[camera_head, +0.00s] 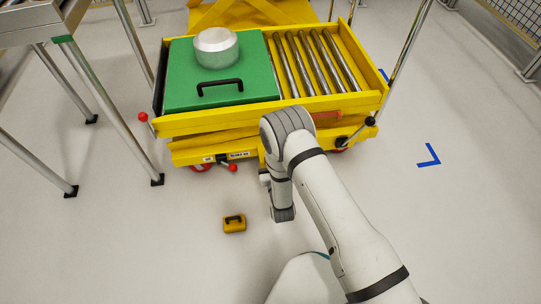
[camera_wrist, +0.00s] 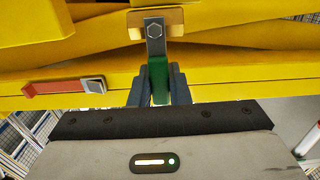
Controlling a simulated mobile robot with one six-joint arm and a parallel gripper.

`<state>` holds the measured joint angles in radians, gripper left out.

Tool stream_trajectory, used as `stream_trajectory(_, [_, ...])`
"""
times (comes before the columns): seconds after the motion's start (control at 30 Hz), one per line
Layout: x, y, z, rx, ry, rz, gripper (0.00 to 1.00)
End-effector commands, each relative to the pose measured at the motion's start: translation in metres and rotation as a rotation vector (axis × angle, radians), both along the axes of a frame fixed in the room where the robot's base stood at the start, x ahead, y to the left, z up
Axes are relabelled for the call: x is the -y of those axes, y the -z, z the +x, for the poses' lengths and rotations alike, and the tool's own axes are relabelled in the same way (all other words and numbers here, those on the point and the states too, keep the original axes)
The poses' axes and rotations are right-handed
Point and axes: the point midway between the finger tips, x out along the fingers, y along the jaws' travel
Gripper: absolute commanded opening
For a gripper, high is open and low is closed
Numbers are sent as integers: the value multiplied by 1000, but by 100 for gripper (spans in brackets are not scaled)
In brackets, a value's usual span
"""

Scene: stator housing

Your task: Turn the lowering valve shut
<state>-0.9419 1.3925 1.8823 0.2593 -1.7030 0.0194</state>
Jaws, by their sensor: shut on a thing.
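The lowering valve appears in the wrist view as a flat metal lever (camera_wrist: 154,38) with a hex bolt, on a yellow block (camera_wrist: 135,24) of the cart. Its green grip (camera_wrist: 158,82) points down in that picture, toward my gripper. My gripper (camera_wrist: 160,92) is shut on this green grip, with one dark finger at each side. In the head view my arm hides the valve and the fingers.
A yellow lift cart (camera_head: 270,121) carries a green plate (camera_head: 185,88) with a silver housing (camera_head: 216,47), beside rollers (camera_head: 315,65). A red lever (camera_wrist: 60,87) is left of the valve. A small yellow case (camera_head: 234,224) lies on the floor. Floor at right is clear.

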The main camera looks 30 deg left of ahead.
Motion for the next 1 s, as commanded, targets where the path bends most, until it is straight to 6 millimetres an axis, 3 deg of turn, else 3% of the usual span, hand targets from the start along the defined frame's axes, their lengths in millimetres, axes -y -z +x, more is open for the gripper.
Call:
stream_trajectory(0.07, [2, 4, -2, -5, -2, -9, 0])
stream_trajectory(0.1, [2, 4, -2, -6, -2, -10, 19])
stream_trajectory(0.33, [2, 3, -1, -5, -1, -8, 37])
stream_trajectory(0.67, [2, -6, 0, -2, 0, -3, 38])
stream_trajectory(1.0, [1, -70, -1, -3, 0, -4, 38])
